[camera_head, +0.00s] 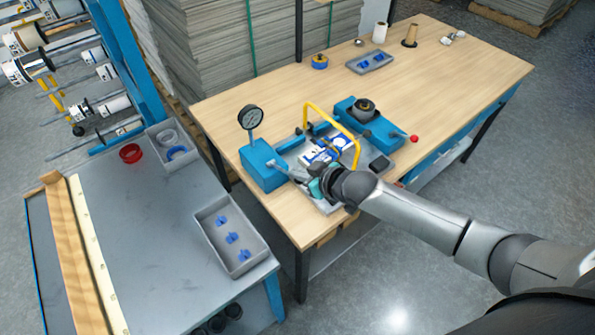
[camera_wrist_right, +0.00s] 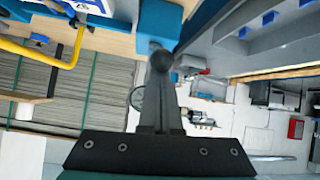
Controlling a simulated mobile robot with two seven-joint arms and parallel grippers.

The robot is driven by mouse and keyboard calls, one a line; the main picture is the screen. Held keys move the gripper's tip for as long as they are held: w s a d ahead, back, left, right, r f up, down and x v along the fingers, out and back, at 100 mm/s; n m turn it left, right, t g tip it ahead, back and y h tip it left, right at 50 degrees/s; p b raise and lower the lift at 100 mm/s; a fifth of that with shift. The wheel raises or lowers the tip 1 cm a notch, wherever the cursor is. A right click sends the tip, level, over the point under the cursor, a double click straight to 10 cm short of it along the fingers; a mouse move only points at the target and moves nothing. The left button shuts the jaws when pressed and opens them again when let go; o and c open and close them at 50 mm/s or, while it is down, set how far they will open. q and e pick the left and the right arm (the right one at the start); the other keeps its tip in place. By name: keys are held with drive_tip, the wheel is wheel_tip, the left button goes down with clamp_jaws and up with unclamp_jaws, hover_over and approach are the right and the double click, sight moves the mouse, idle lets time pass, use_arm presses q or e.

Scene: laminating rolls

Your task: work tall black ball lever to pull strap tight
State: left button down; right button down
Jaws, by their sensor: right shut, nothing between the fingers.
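A blue-and-white package (camera_head: 325,150) lies under the yellow arch (camera_head: 333,116). My left gripper is not in view.
A second blue unit (camera_head: 362,122) with a red-ball lever (camera_head: 413,138) stands right of the arch. A grey tray (camera_head: 370,64) and small rolls sit farther back on the wooden table (camera_head: 450,80). A grey bench (camera_head: 130,220) stands at left; its tray (camera_head: 245,262) holds blue parts.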

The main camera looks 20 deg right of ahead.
sight(299, 184)
drive_tip(key=shift+s+f+b, duration=0.2)
drive_tip(key=shift+f+b, duration=0.1)
drive_tip(key=shift+f, duration=0.05)
drive_tip(key=shift+s+d+f+t+y+b, duration=0.1)
drive_tip(key=shift+s+f+t+y+b, duration=0.1)
drive_tip(key=shift+f+t+b, duration=0.25)
drive_tip(key=shift+s+d+f+t+y+b, duration=0.15)
drive_tip(key=shift+f+t+b, duration=0.1)
drive_tip(key=shift+f+b, duration=0.25)
drive_tip(key=shift+s+d+f+t+y+b, duration=0.1)
drive_tip(key=shift+s+f+t+y+b, duration=0.15)
drive_tip(key=shift+f+t+b, duration=0.95)
drive_tip(key=shift+s+d+f+t+y+b, duration=0.1)
drive_tip(key=shift+s+f+y+b, duration=0.3)
drive_tip(key=shift+b, duration=1.6)
drive_tip(key=shift+s+f+t+b, duration=0.15)
drive_tip(key=shift+f+t+b, duration=0.65)
drive_tip(key=shift+b, duration=0.8)
drive_tip(key=shift+f, duration=0.25)
drive_tip(key=r+p, duration=0.1)
drive_tip(key=w+a+r+p, duration=0.1)
drive_tip(key=r, duration=0.1)
drive_tip(key=r+p, duration=0.1)
drive_tip(key=shift+w+a+r+p, duration=0.15)
drive_tip(key=shift+w+r+p, duration=0.05)
drive_tip(key=shift+w+p, duration=0.15)
drive_tip(key=v, duration=1)
drive_tip(key=shift+p, duration=0.35)
